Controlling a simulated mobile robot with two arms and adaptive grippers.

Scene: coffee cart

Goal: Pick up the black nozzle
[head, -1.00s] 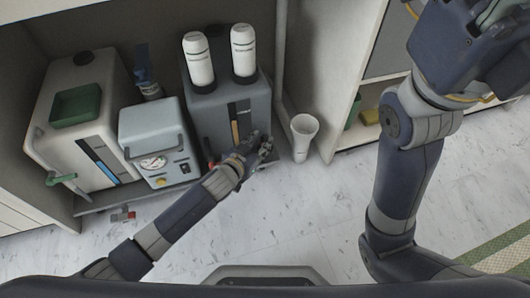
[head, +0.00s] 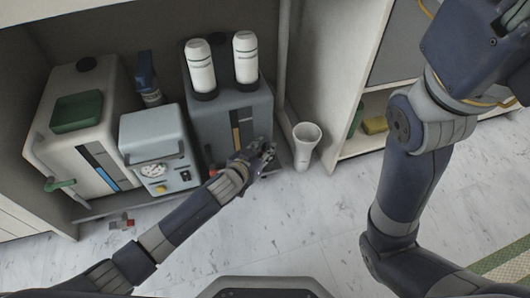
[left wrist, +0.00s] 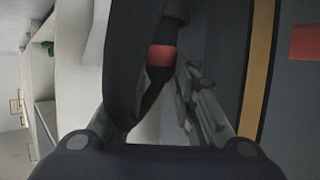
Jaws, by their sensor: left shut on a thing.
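The black nozzle (left wrist: 122,70), a dark curved piece, fills the upper middle of the left wrist view, with an orange-red band (left wrist: 161,56) beside it on a dark part. My left gripper (head: 262,152) is at the lower front of the dark grey machine (head: 228,110). In the left wrist view its fingers (left wrist: 165,125) lie around the lower part of the dark piece, shut on it. The nozzle's tip is hidden, and in the head view I cannot make the nozzle out behind the gripper.
Two white bottles (head: 201,67) stand on the dark grey machine. A light blue machine (head: 155,135) and a white machine (head: 60,125) with a green tray stand to its left. A white cup (head: 306,145) stands close right of my left gripper. The floor in front is mostly clear.

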